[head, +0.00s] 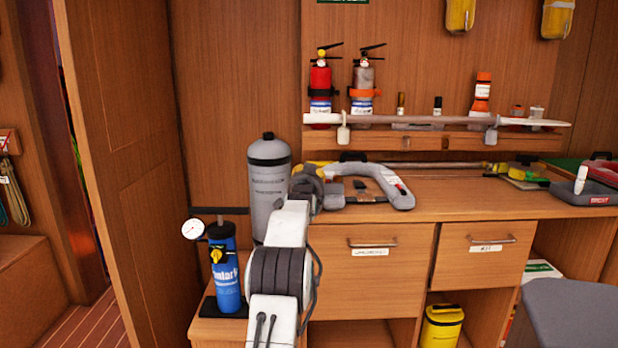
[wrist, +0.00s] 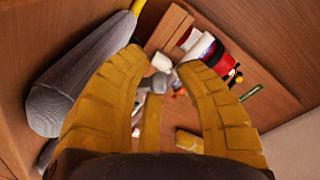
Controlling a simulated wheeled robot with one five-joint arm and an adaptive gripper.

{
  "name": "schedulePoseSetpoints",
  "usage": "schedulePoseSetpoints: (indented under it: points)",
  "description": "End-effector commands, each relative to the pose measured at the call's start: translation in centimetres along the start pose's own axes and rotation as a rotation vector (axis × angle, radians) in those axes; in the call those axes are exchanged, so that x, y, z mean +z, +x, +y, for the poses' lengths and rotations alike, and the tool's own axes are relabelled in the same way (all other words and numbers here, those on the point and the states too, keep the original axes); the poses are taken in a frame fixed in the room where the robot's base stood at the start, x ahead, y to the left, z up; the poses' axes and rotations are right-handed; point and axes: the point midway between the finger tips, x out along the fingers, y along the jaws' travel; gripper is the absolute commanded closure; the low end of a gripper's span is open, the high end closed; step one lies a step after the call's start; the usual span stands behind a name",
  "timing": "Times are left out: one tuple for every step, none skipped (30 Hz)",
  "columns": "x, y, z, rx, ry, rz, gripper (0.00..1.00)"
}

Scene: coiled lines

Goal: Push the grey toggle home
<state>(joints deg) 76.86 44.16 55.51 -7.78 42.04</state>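Two small pale tags or toggles hang at the front of the wall shelf, under a long pole: a whitish one (head: 343,134) at the left and a greyer one (head: 491,136) at the right. I cannot tell for sure which is the grey toggle. In the wrist view a pale block (wrist: 161,62) shows between and beyond my fingertips, perhaps the left one; contact cannot be judged.
A grey cylinder (head: 268,180) stands close left of my wrist. A grey horseshoe-shaped piece (head: 400,196) lies on the counter (head: 460,200) to the right. Red (head: 320,80) and grey (head: 363,76) extinguishers stand on the shelf. A blue bottle (head: 226,270) with a gauge stands lower left.

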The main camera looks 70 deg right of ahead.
Motion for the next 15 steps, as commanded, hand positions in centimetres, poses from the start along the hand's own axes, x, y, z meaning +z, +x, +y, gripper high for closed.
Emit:
schedulePoseSetpoints:
  points:
    - [0.02,0.0,0.02,0.0,0.0,0.0,0.65]
    - [0.03,0.01,0.02,0.0,0.0,-0.001,0.62]
    - [0.03,0.01,0.03,0.001,0.0,-0.001,0.6]
    - [0.04,0.01,0.03,0.001,-0.001,-0.001,0.6]
    - [0.04,0.01,0.04,0.001,-0.001,-0.001,0.6]
    - [0.05,0.01,0.05,0.001,-0.001,-0.001,0.6]
    - [0.05,0.01,0.05,0.001,-0.001,-0.001,0.6]
    - [0.05,0.01,0.05,0.001,-0.001,-0.001,0.6]
    - [0.06,0.01,0.06,0.001,-0.001,-0.001,0.6]
    - [0.06,0.0,0.05,0.001,-0.001,-0.001,0.6]
    - [0.05,-0.02,0.05,0.001,-0.001,-0.001,0.6]
    - [0.04,-0.08,0.04,0.001,-0.001,-0.001,0.6]
    - [0.03,-0.14,0.03,0.001,-0.001,-0.001,0.6]
    - [0.03,-0.21,0.04,0.001,-0.001,-0.001,0.6]
    - [0.06,-0.35,0.06,0.002,-0.001,-0.002,0.6]
